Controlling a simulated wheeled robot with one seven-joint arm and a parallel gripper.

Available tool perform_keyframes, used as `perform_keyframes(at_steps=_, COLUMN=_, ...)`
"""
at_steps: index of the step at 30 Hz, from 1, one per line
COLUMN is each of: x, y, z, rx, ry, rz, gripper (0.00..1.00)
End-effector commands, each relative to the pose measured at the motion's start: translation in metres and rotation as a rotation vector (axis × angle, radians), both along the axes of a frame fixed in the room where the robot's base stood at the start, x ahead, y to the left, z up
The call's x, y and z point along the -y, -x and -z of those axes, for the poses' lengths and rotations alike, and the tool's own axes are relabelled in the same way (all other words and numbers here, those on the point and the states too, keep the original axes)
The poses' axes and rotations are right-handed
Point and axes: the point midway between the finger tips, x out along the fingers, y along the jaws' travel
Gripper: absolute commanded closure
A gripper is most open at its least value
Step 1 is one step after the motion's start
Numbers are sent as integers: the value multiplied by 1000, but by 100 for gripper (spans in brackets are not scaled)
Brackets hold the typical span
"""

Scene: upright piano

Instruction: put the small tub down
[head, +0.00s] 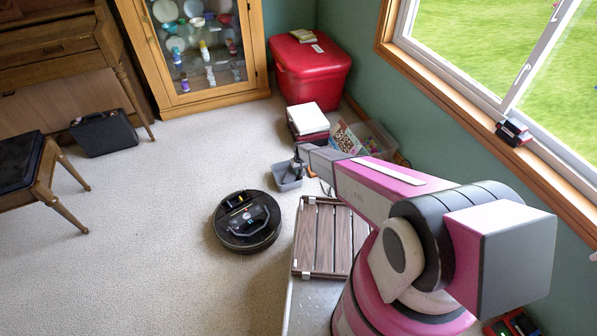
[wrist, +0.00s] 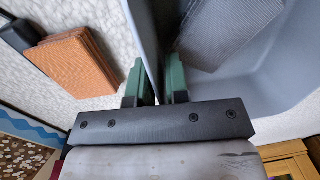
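The small tub (head: 287,178) is blue-grey and open-topped, low over the carpet in the head view. I cannot tell whether its base touches the floor. In the wrist view the tub (wrist: 285,75) fills the upper right, with a grey mesh-textured patch or item inside. My gripper (wrist: 157,82) has its green fingers on either side of the tub's wall, shut on it. In the head view my gripper (head: 297,166) is small and partly hidden by my arm.
A round black robot vacuum (head: 246,221) sits on the carpet left of my base. Behind the tub are a white-topped stack (head: 308,119), a clear bin (head: 376,137) and a red lidded box (head: 312,67).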

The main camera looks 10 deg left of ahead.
Motion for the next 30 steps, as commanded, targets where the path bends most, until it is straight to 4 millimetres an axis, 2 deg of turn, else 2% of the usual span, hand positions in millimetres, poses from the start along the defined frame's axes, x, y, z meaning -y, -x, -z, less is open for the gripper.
perform_keyframes(at_steps=11, x=0, y=0, z=-2, rx=0, ry=0, rz=0, gripper=72)
perform_keyframes(at_steps=17, x=1, y=1, z=-15, rx=1, ry=0, rz=0, gripper=72)
perform_keyframes(at_steps=23, x=4, y=0, z=-48, rx=1, ry=0, rz=0, gripper=72)
perform_keyframes(at_steps=30, x=8, y=-2, z=-97, rx=2, ry=0, rz=0, gripper=72)
